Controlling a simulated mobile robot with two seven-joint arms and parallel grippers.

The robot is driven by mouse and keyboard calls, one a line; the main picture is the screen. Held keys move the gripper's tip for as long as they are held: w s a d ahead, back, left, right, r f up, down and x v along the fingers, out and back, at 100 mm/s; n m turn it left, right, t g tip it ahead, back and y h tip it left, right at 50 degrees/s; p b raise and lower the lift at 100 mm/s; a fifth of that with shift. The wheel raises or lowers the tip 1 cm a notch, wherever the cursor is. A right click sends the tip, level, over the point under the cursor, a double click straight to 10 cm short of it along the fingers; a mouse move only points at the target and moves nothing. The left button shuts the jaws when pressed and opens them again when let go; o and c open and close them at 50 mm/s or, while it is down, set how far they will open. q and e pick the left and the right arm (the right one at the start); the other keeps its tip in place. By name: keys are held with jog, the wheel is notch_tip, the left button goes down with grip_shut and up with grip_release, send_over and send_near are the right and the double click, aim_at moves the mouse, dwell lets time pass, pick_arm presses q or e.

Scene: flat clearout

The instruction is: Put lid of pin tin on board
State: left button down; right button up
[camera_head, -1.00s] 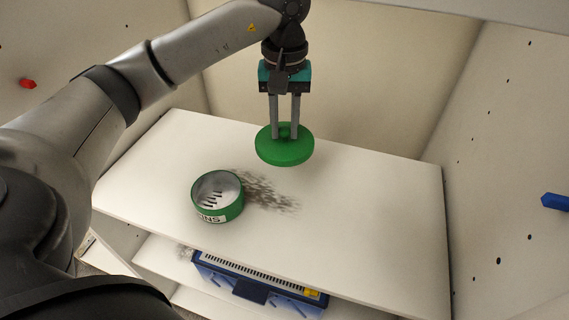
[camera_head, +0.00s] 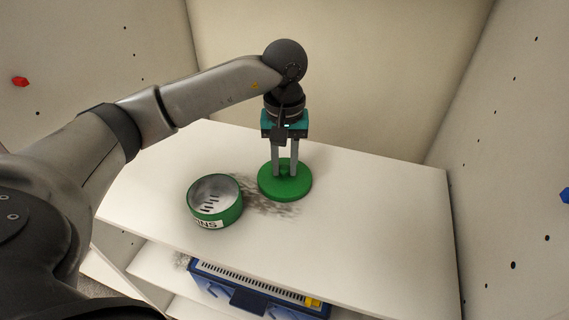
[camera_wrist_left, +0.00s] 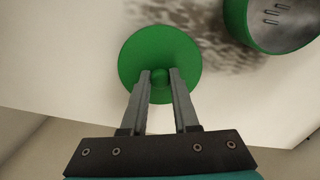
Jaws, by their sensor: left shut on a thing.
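The green round lid (camera_head: 285,187) is at the white board (camera_head: 372,220), to the right of the tin and over the edge of the dark smudge; I cannot tell whether it touches the surface. My left gripper (camera_head: 285,172) points down and is shut on the lid's small central knob. The lid also shows in the left wrist view (camera_wrist_left: 160,52), with the left gripper's fingers (camera_wrist_left: 160,76) on either side of the knob. The open green pin tin (camera_head: 215,203), labelled PINS, stands on the board with several pins inside. My right gripper is not in view.
A dark smudge (camera_head: 265,200) marks the board between tin and lid. A blue box (camera_head: 250,293) with a yellow part sits on a shelf below. Walls stand at the back and sides. The board's right part is clear.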

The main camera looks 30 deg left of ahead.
aim_at(285, 166)
pick_arm(q)
jog(key=shift+f, duration=0.1)
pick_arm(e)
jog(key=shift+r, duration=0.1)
pick_arm(q)
jog(key=c, duration=0.7)
grip_release()
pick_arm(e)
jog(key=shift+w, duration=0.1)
pick_arm(q)
jog(key=shift+r, duration=0.2)
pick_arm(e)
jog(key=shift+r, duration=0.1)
pick_arm(q)
jog(key=shift+r+p, duration=1.95)
jog(key=shift+r, duration=4)
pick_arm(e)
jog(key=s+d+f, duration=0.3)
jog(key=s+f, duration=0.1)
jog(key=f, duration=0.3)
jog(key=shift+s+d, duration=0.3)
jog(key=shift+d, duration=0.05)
